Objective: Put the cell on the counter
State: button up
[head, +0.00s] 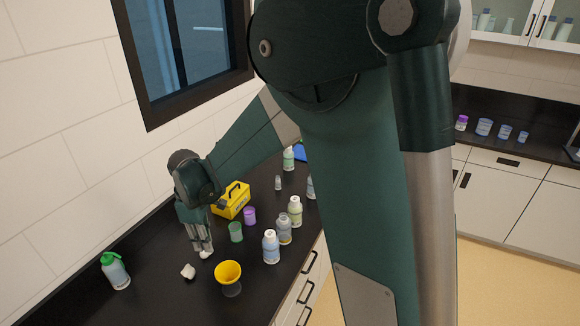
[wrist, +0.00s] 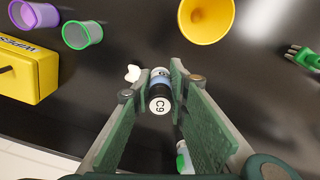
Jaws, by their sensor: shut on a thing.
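The cell (wrist: 160,97) is a small dark cylinder with a blue band and a pale end marked C9. In the wrist view it sits between the fingertips of my gripper (wrist: 162,88), which is shut on it. In the head view my gripper (head: 202,248) points down over the black counter (head: 165,245), left of the yellow funnel. The cell is not clear in the head view. I cannot tell whether it touches the counter.
A yellow funnel (head: 228,272), a green cup (head: 236,232), a purple cup (head: 250,215) and a yellow box (head: 232,201) stand nearby. A white lump (head: 188,271) lies close to my gripper. A green-topped bottle (head: 115,271) stands left. Several bottles stand right.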

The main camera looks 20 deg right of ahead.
jog(key=w+d+m, duration=0.2)
jog(key=w+d, duration=0.9)
jog(key=w, duration=0.6)
jog(key=m+p, duration=0.2)
send_over(269, 200)
notch_tip(269, 200, down, 2)
jog(key=shift+f, duration=0.15)
jog(key=shift+f, duration=3)
jog(key=shift+f, duration=1.9)
jog(key=shift+f, duration=0.2)
